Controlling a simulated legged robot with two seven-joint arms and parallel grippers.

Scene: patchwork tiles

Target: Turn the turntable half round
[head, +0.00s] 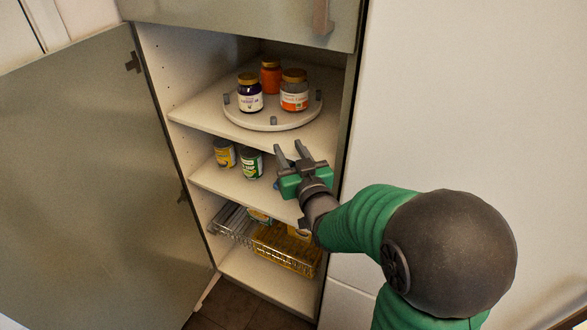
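The turntable (256,123) is a round pale disc on the upper shelf of an open cabinet, with small grey pegs near its rim. Three jars stand on it: a dark purple jar (250,97) at left, an orange jar (271,78) at the back and a jar with a white and red label (294,95) at right. My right gripper (291,147) is below and in front of the turntable's right side, apart from it in the picture. Its two fingers are spread, with nothing seen between them. My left gripper is not in view.
The cabinet door (95,190) stands open at left. The middle shelf (232,184) holds a yellow can (224,154) and a green can (251,164). A white panel (460,100) borders the cabinet at right.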

